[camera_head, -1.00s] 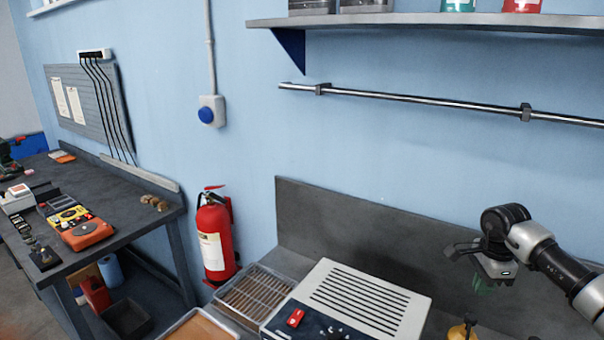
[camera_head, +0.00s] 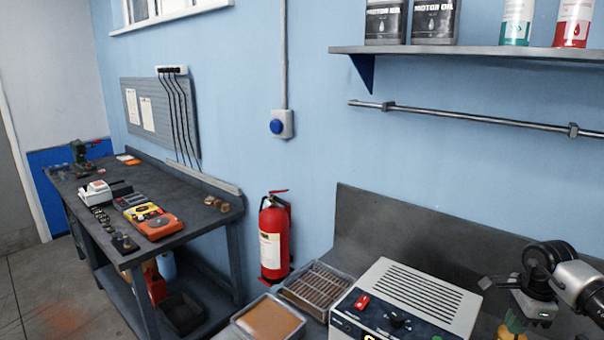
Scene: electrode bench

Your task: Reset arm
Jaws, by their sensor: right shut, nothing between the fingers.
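My right gripper (camera_head: 506,290) shows at the lower right of the head view, with its arm coming in from the right edge. It is shut and holds nothing. It hangs in front of the dark backboard, to the right of the white machine (camera_head: 432,293) with a slotted top and a red switch. A small orange and green thing (camera_head: 512,325) shows just below it; I cannot tell whether they touch. My left gripper is not in the view.
Left of the machine are a tray of brown rods (camera_head: 318,284) and an orange-topped tray (camera_head: 270,322). A red fire extinguisher (camera_head: 273,240) stands by the wall. A dark workbench (camera_head: 200,222) with tools is at left. A shelf (camera_head: 480,52) and metal rail (camera_head: 470,118) run above.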

